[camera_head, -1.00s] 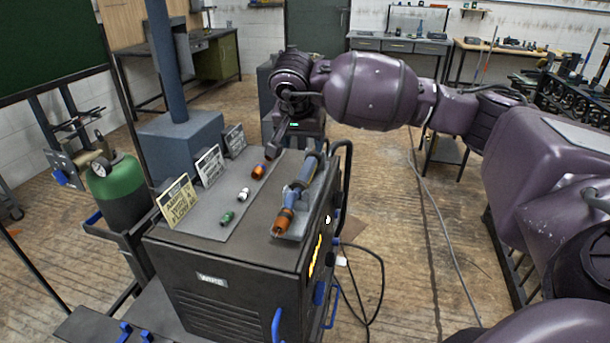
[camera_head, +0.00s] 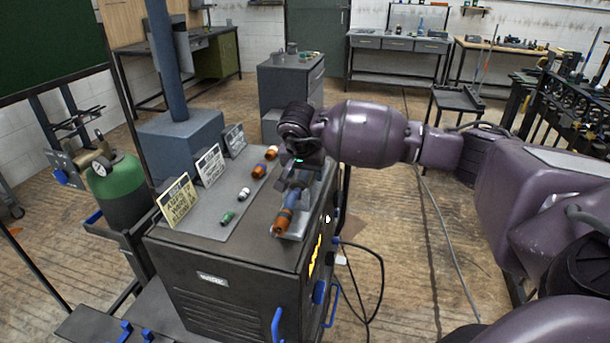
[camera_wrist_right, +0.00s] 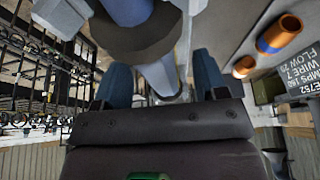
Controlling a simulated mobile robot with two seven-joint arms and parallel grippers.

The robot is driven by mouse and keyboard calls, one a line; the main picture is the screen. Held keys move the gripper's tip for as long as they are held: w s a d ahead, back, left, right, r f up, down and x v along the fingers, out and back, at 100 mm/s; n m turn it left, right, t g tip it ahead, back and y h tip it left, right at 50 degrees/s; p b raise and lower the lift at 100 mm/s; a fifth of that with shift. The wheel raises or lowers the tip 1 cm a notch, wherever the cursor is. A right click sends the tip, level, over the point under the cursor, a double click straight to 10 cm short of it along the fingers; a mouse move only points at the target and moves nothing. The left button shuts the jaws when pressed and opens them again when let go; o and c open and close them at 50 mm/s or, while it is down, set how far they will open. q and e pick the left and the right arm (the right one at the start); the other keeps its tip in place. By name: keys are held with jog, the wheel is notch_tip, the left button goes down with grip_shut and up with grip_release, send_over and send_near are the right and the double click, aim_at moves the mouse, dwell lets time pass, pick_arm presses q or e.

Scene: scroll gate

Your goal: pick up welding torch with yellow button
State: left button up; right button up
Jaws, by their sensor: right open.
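The welding torch (camera_head: 287,209), blue-grey with an orange-brown nozzle, lies along the right edge of the dark welder's top. My right gripper (camera_head: 293,180) is above its rear part and hides that part. In the right wrist view the torch (camera_wrist_right: 158,72) shows as a blue-grey body with a dark collar. It lies ahead of and between the two blue-grey fingers of my open right gripper (camera_wrist_right: 161,82). I cannot tell whether either finger touches it. No yellow button is visible. My left gripper is not in view.
The welder (camera_head: 235,260) carries several small nozzles, including an orange one (camera_head: 259,171), a white one (camera_head: 244,194) and a green one (camera_head: 227,218). Label cards, including a yellow one (camera_head: 177,200), stand along its left edge. A green gas cylinder (camera_head: 121,190) stands at left.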

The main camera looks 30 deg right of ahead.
jog(key=c, duration=1.1)
